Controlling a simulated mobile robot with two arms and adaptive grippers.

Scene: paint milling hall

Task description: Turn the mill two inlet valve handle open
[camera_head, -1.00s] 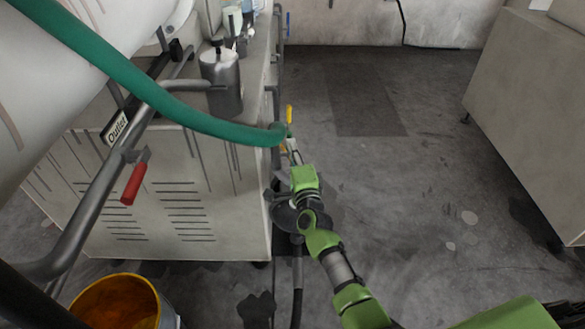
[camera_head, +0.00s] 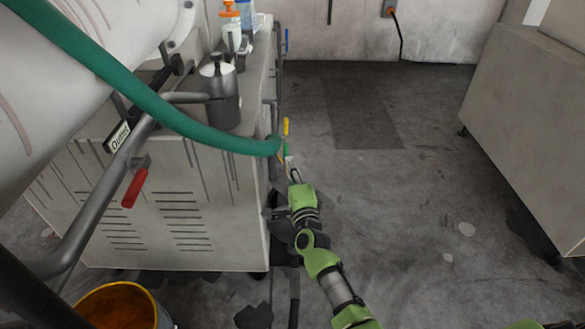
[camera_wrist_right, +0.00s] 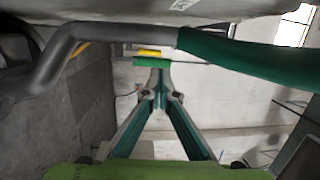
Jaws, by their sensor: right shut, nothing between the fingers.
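A small yellow handle (camera_head: 286,126) stands up beside the end of the green hose (camera_head: 215,142) in the head view, at the right side of the mill cabinet. In the right wrist view the yellow handle (camera_wrist_right: 148,53) shows above a green bar (camera_wrist_right: 150,62), just beyond the fingertips. I cannot read a label saying which valve it is. My right gripper (camera_head: 289,168) is just below the handle in the head view. In the wrist view its fingers (camera_wrist_right: 160,78) converge, shut and empty; contact with the green bar cannot be told. My left gripper is not in view.
A red handle (camera_head: 134,188) hangs on the grey pipe by the "Outlet" sign (camera_head: 118,137). A metal canister (camera_head: 221,95) and bottles (camera_head: 231,30) stand on the cabinet. A yellow bucket (camera_head: 120,303) is at lower left. Floor (camera_head: 400,200) to the right is clear.

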